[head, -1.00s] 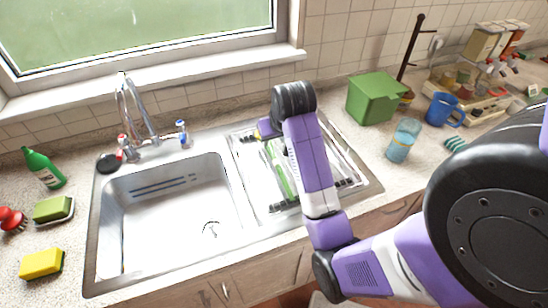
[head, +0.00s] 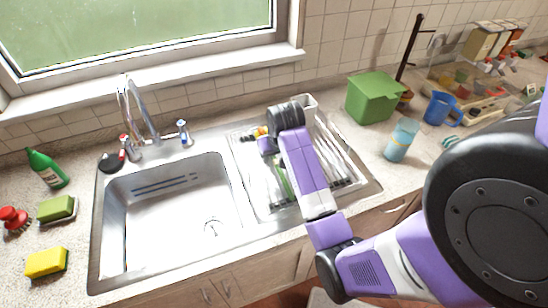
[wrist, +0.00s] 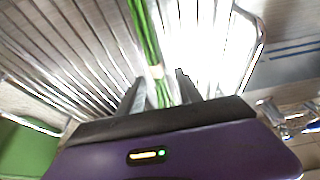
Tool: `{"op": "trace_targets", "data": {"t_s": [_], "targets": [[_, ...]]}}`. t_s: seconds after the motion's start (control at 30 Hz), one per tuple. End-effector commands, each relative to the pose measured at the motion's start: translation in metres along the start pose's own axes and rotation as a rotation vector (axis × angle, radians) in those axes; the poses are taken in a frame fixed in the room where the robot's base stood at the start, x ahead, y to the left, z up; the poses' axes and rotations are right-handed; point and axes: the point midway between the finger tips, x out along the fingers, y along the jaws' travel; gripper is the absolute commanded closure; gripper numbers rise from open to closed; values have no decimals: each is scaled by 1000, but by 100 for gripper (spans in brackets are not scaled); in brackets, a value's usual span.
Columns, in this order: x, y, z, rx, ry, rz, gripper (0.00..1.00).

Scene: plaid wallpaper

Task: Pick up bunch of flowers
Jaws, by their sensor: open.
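The bunch of flowers shows mainly as long green stems (wrist: 148,38) in the wrist view, with a pale band around them. In the head view the stems (head: 283,183) lie on the sink's ribbed drainboard, partly hidden by my arm. Small orange and yellow spots beyond my wrist may be the blossoms; I cannot tell for sure. My gripper (wrist: 160,84) is open, with one finger on each side of the stems near the band. Whether the fingers touch the stems is unclear. In the head view my arm hides the fingers.
The drainboard (head: 340,160) has metal ribs and rims. The sink basin (head: 180,225) at left is empty, with a tap (head: 138,115) behind it. A green box (head: 372,98), blue cup (head: 402,140) and blue jug (head: 442,108) stand at right.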

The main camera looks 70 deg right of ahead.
Motion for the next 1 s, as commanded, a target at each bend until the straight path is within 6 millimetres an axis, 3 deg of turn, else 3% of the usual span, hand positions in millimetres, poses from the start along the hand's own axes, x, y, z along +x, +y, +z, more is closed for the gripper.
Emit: {"op": "trace_targets", "data": {"t_s": [0.13,0.37,0.77,1.0], "targets": [[0,0,0,0,0,0,58],[0,0,0,0,0,0,100],[-1,0,-1,0,1,0,100],[-12,-3,-15,-1,5,-1,100]]}}
